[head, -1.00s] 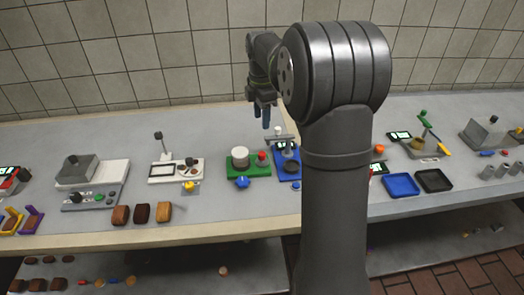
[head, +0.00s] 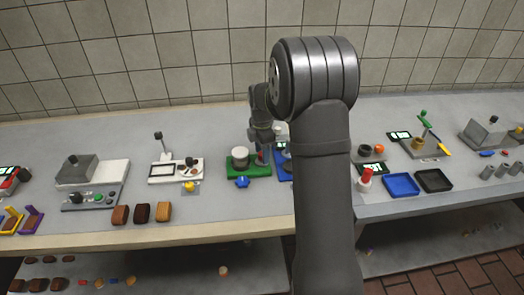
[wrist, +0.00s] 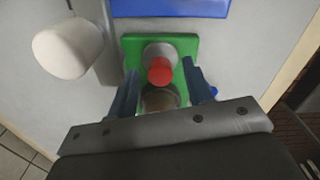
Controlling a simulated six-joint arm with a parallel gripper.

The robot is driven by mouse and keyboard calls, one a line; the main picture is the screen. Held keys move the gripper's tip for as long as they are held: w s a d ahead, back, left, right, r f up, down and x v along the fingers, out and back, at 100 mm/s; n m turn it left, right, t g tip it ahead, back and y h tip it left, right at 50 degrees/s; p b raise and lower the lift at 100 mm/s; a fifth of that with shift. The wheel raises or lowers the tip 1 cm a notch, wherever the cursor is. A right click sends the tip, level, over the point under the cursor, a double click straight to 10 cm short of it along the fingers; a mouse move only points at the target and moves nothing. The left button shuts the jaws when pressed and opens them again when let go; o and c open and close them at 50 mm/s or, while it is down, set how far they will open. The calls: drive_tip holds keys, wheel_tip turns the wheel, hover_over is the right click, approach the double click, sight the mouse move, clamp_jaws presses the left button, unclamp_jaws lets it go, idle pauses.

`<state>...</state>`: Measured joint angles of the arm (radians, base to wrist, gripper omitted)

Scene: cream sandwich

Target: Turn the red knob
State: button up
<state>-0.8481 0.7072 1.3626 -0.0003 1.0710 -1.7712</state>
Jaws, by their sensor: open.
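The red knob (wrist: 160,71) sits on a grey round mount on a green base (wrist: 130,45) in the wrist view. In the head view the green base (head: 236,173) stands left of my arm, and my gripper largely hides the knob there. My gripper (wrist: 160,68) is open, with one blue finger on each side of the knob. I cannot tell whether either finger touches it. A silver-grey round part (wrist: 160,98) of the green unit is partly hidden behind the gripper body.
A blue unit (wrist: 170,8) lies just beyond the green base. A white cylinder (wrist: 68,47) stands nearby. A blue knob (head: 242,182) is at the green base's front. A white device (head: 176,168) stands to the left. Blue (head: 401,184) and black trays (head: 434,180) are at the right.

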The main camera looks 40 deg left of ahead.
drive_tip(key=c, duration=1)
drive_tip(key=m, duration=0.3)
drive_tip(key=shift+m, duration=2.3)
drive_tip(key=o, duration=1)
